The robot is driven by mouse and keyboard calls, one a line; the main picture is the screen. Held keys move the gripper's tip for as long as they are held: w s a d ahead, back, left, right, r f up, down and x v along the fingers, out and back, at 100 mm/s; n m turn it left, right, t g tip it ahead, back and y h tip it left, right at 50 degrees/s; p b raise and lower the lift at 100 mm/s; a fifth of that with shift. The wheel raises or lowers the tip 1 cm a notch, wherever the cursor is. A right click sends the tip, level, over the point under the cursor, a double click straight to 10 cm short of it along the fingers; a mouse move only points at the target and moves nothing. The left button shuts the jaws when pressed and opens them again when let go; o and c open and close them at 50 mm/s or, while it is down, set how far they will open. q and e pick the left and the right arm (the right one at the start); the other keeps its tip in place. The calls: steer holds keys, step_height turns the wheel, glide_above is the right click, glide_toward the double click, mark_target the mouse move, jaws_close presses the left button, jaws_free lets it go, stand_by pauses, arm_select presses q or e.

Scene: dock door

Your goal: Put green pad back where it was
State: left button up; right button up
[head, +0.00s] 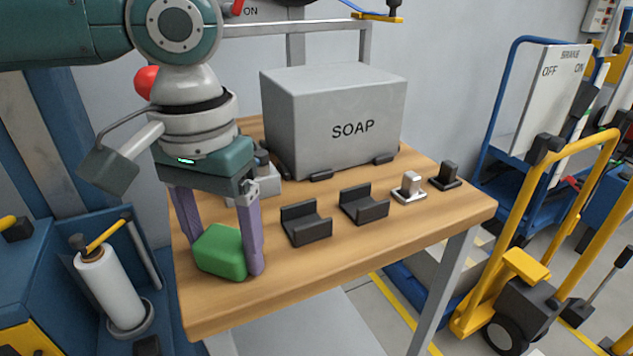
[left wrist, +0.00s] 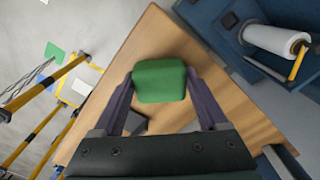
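The green pad (head: 222,251) is a rounded block at the near left corner of the wooden table (head: 330,262). My left gripper (head: 226,258) points down over it, with one purple finger on each side. In the left wrist view the pad (left wrist: 160,80) fills the space between the fingertips, and both fingers appear to touch its sides. I cannot tell whether the pad rests on the table or is slightly above it. My right gripper is not in view.
A grey SOAP box (head: 335,115) stands at the table's back. Two dark brackets (head: 306,222) (head: 363,204), a silver block (head: 409,188) and a dark block (head: 446,176) stand to the pad's right. A white roll (head: 108,285) is left of the table; a yellow trolley (head: 540,225) is right.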

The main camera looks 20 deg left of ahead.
mark_target(224, 239)
arm_select(q)
steer(key=o, duration=0.3)
steer(key=shift+o, duration=0.2)
steer(key=shift+r, duration=0.25)
step_height(224, 239, up, 12)
steer(key=f+p, duration=0.1)
steer(key=p, duration=0.2)
steer(key=s+d+f+m+t+h, duration=0.1)
steer(key=s+d+f+m+h, duration=0.1)
steer(key=s+d+f, duration=0.3)
steer(key=s+d+f+m+t+h, duration=0.1)
steer(key=d+f+m, duration=0.2)
steer(key=d, duration=0.4)
steer(key=s+a+f+n+t+y, duration=0.1)
steer(key=s+a+f+n+y, duration=0.1)
steer(key=s+a, duration=0.7)
steer(key=shift+s+f+t+y, duration=0.3)
steer(key=shift+s+f+y, duration=0.15)
steer(key=shift+f, duration=0.35)
